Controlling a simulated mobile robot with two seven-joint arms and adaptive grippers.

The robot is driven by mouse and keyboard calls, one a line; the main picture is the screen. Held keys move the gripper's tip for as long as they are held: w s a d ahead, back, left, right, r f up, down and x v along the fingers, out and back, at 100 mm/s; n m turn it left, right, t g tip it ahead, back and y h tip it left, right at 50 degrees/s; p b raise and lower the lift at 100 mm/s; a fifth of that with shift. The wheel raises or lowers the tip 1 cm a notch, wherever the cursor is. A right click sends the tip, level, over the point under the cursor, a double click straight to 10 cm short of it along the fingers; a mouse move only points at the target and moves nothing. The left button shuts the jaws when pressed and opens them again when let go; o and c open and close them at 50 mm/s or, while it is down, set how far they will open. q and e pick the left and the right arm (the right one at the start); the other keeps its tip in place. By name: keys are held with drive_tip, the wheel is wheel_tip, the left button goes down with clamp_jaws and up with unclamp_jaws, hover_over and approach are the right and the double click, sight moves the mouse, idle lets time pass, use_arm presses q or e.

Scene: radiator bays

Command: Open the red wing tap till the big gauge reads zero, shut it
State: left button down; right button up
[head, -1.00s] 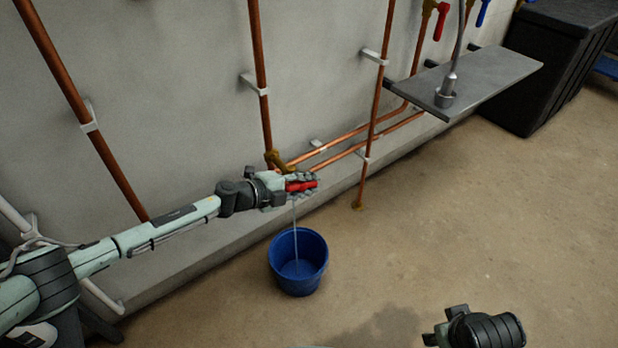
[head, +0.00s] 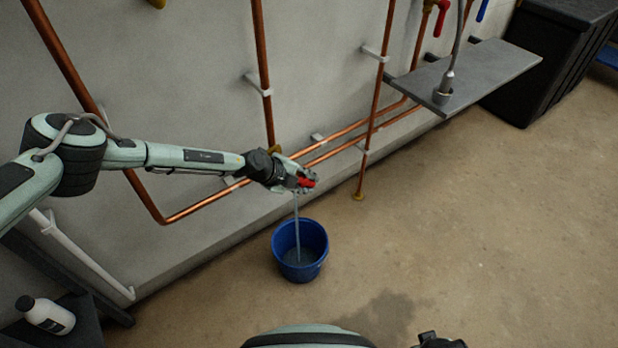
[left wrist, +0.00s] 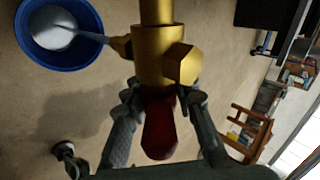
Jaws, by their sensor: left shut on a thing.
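The red wing tap's handle (head: 308,183) shows as a red bit in my left gripper (head: 302,180), low on the copper pipe by the wall. In the left wrist view the red handle (left wrist: 160,125) hangs under a brass body (left wrist: 165,55), and my left gripper's fingers (left wrist: 162,104) are shut on it from both sides. A thin stream of water (head: 297,225) runs from the tap into the blue bucket (head: 275,245). The bucket also shows in the left wrist view (left wrist: 30,55). My right gripper (head: 440,342) is mostly cut off at the bottom edge. No gauge is in view.
Copper pipes (head: 264,75) run along the grey wall. A grey shelf (head: 490,70) juts out at upper right, near a red lever (head: 441,18), a blue lever (head: 482,10) and a black chest (head: 550,60). The floor at right is clear.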

use_arm(q)
drive_tip(key=shift+g+y, duration=0.7)
drive_tip(key=shift+y, duration=0.4)
drive_tip(key=shift+s+a+f+g+y, duration=0.1)
drive_tip(key=shift+a+g+y, duration=0.05)
drive_tip(key=shift+g+y, duration=0.25)
drive_tip(key=shift+s+a+f+g+y, duration=0.1)
drive_tip(key=shift+g+y, duration=0.2)
drive_tip(key=shift+y, duration=0.2)
use_arm(e)
drive_tip(key=shift+w+a+r, duration=0.1)
drive_tip(key=shift+w+r, duration=0.15)
drive_tip(key=shift+r, duration=0.05)
drive_tip(key=shift+w+r, duration=0.15)
drive_tip(key=shift+r, duration=0.05)
use_arm(q)
drive_tip(key=c, duration=1.4)
unclamp_jaws()
drive_tip(key=shift+o, duration=0.9)
use_arm(e)
drive_tip(key=shift+s+f, duration=0.25)
drive_tip(key=shift+s, duration=0.15)
use_arm(q)
drive_tip(key=shift+s, duration=0.1)
drive_tip(key=shift+a+r, duration=0.2)
drive_tip(key=shift+r, duration=0.25)
drive_tip(key=v, duration=1.1)
use_arm(e)
drive_tip(key=shift+w+r, duration=0.1)
drive_tip(key=shift+w, duration=0.15)
